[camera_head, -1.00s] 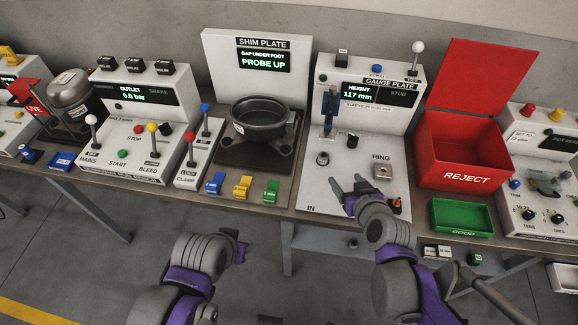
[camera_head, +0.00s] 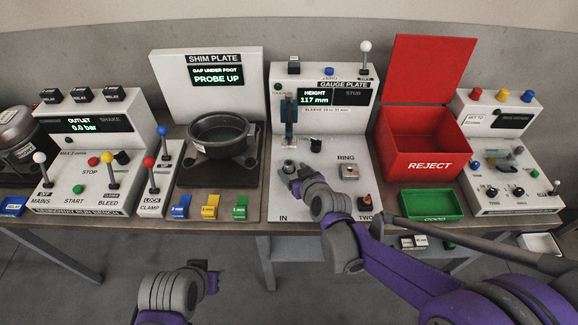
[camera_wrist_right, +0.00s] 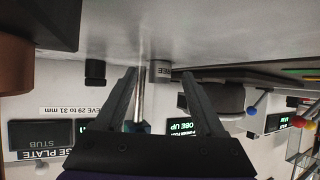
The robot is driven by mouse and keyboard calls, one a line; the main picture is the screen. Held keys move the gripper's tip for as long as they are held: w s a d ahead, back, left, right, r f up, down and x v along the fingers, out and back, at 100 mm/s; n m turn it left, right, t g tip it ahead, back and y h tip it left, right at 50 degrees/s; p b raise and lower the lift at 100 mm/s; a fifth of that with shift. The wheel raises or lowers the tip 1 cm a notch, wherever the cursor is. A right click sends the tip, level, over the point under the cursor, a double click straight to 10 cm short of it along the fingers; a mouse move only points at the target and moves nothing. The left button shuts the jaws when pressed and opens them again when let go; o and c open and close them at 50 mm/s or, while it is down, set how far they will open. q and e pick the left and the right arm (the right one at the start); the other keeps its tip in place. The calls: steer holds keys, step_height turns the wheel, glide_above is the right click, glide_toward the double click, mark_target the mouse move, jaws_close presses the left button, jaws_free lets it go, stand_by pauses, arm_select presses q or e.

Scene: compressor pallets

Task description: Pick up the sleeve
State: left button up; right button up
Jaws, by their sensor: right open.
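The sleeve (camera_head: 289,167), a small grey cylinder, stands upright on the white gauge plate (camera_head: 284,207), left of the RING block.
A blue-and-dark probe post (camera_head: 289,115) rises behind the sleeve. A black knob (camera_head: 316,145) and the RING block (camera_head: 348,172) stand to its right. A red REJECT bin (camera_head: 420,150) and green tray (camera_head: 430,205) lie further right. The plate's front left is clear.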

steer(key=shift+w+a+f, duration=0.25)
steer(key=shift+w+f, duration=0.05)
steer(key=shift+w, duration=0.2)
jaws_close()
